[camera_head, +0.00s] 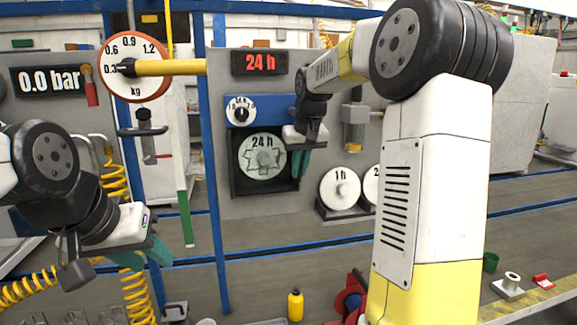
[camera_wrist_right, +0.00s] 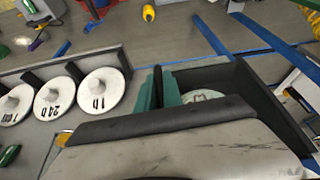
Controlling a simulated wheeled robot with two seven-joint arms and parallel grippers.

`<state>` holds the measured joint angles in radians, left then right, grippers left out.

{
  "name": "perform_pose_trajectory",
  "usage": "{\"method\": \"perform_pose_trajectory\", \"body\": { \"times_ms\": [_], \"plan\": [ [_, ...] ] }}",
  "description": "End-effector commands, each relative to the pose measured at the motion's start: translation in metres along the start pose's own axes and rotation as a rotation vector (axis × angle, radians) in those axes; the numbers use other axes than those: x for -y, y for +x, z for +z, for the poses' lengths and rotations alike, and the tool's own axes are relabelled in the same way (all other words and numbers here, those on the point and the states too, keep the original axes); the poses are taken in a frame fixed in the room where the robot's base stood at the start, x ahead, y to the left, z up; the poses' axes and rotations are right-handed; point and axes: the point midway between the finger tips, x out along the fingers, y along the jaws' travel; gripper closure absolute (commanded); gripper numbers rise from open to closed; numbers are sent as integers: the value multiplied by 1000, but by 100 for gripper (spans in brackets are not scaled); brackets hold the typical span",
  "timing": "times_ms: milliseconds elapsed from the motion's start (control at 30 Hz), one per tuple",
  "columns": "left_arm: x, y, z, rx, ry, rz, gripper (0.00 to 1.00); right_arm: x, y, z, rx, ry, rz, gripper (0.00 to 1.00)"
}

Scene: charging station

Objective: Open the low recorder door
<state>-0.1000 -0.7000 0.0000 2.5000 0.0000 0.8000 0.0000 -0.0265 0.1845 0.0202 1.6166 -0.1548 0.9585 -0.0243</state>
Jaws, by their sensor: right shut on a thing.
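The low recorder (camera_head: 265,191) is a dark square frame on the grey panel, with a pale round chart marked 24 h (camera_head: 263,157) inside. My right gripper (camera_head: 300,162) is at the frame's right side. In the right wrist view, its green fingers (camera_wrist_right: 160,92) are shut on a thin dark part, which looks like the door's handle or edge; the fingers hide most of it. The recorder frame (camera_wrist_right: 262,88) and part of the chart (camera_wrist_right: 203,96) show beyond them. I cannot tell how far the door is open. My left gripper (camera_head: 145,256) is open and empty at the lower left.
A 24 h display (camera_head: 260,62) and a blue-backed dial (camera_head: 241,111) sit above the recorder. White discs marked 1 h (camera_head: 340,188) and others stand in a rack at the right. A round kg gauge (camera_head: 134,67) is at the upper left. A yellow bottle (camera_head: 295,305) stands below.

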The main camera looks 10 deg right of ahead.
Motion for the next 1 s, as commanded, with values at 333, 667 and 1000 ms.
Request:
{"method": "perform_pose_trajectory", "body": {
  "times_ms": [333, 667, 1000],
  "plan": [
    [0, 0, 0, 0, 0, 0, 64, 36, -22, 49, -4, 271, 116, 100],
    [0, 0, 0, 0, 0, 0, 64, 83, -37, 86, -5, 520, 219, 100],
    [0, 0, 0, 0, 0, 0, 64, 128, -44, 105, -3, 520, 217, 100]
  ]
}}
